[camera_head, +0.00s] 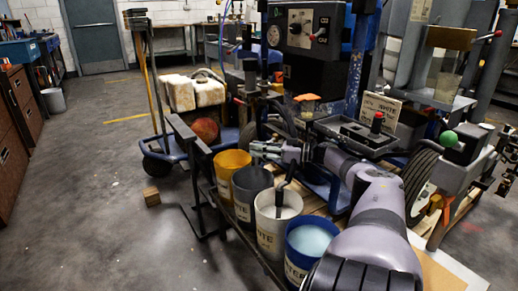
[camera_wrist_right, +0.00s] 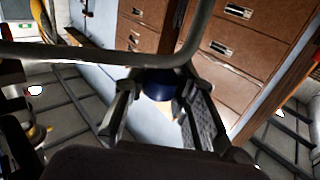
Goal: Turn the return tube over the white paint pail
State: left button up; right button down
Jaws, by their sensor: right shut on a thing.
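The white paint pail (camera_head: 268,232) stands in a row of pails, with pale paint inside. A dark bent tube (camera_head: 283,184), which looks like the return tube, comes down over it, its lower end at the pail's mouth. My right gripper (camera_head: 262,151) reaches in from the right, above and behind this pail. A grey bent tube (camera_wrist_right: 100,55) crosses close in front of the fingers in the right wrist view. My right gripper (camera_wrist_right: 157,103) is shut on the return tube there, though the exact contact is hard to see. My left gripper is not in view.
A yellow pail (camera_head: 228,178) and a black pail (camera_head: 247,196) stand beyond the white one; a blue pail (camera_head: 304,262) stands nearer. A wooden block (camera_head: 151,196) lies on the floor. The striper's wheel (camera_head: 420,180) is at right.

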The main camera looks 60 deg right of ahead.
jog(key=shift+f, duration=0.1)
jog(key=c, duration=1.3)
grip_release()
